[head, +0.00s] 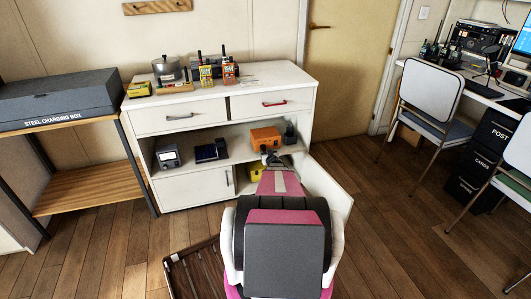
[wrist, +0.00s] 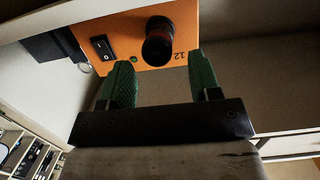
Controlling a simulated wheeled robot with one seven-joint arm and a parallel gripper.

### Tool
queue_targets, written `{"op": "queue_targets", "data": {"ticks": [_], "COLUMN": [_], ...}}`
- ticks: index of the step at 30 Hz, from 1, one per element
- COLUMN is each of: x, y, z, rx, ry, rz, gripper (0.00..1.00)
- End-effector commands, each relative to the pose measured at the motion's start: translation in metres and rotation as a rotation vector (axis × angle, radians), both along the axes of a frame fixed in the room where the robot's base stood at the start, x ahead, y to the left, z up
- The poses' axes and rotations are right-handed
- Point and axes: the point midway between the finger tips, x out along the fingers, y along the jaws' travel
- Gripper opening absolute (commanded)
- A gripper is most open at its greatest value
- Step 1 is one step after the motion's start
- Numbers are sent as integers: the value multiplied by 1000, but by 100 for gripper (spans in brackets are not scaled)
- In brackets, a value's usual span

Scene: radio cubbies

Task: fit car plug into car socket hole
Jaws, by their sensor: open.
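An orange box (head: 265,137) stands in the right part of the cabinet's open shelf. In the wrist view the orange box (wrist: 130,60) shows a rocker switch (wrist: 102,47), a small green light and an upside-down "12". A round black fitting (wrist: 158,42) sticks out of its face. I cannot tell whether this is the bare car socket or has the car plug in it. My gripper (wrist: 161,82) is open, with its green fingers apart below the fitting and nothing between them. In the head view my gripper (head: 269,158) is just in front of the box, partly hidden by my arm.
A dark box (head: 290,133) stands beside the orange box. A grey device (head: 168,157) and a dark blue item (head: 207,152) share the shelf. Below, a yellow item (head: 256,172) and an open door (head: 326,187) are close to my arm.

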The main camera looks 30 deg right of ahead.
Motion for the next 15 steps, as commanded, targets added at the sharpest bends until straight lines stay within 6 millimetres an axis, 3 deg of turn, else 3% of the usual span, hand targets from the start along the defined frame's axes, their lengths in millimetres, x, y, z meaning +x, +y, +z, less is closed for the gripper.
{"op": "queue_targets", "data": {"ticks": [9, 15], "x": [-60, -77], "y": [15, 19], "z": [11, 13], "rx": [0, 0], "ry": [0, -1], "rz": [0, 1], "gripper": [57, 57]}}
